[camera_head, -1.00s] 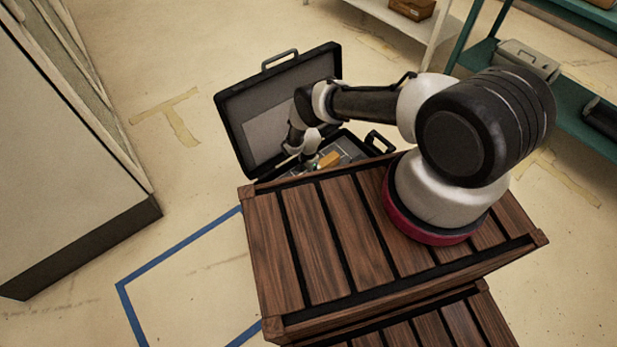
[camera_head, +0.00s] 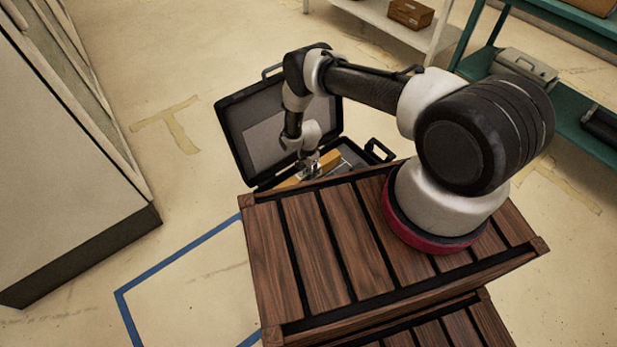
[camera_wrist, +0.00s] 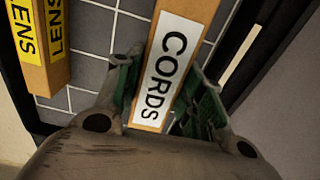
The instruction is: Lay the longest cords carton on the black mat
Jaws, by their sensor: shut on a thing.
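A long orange-brown carton with a white label reading CORDS (camera_wrist: 180,50) shows in the wrist view. My gripper (camera_wrist: 158,92) is shut on it, one green-padded finger on each side. In the head view my gripper (camera_head: 309,168) is at the open black case, and the carton (camera_head: 325,160) shows there as a small orange bar near the fingers. The carton's far end runs out of the wrist view. I cannot tell whether it still touches the case's grid-lined floor (camera_wrist: 95,22). No black mat can be made out in these views.
A carton with yellow LENS labels (camera_wrist: 45,45) stands left of the held one in the case. The open lid (camera_head: 265,140) rises behind. My slatted deck hides part of the case. A teal shelf (camera_head: 480,62) and a white shelf (camera_head: 375,14) stand beyond.

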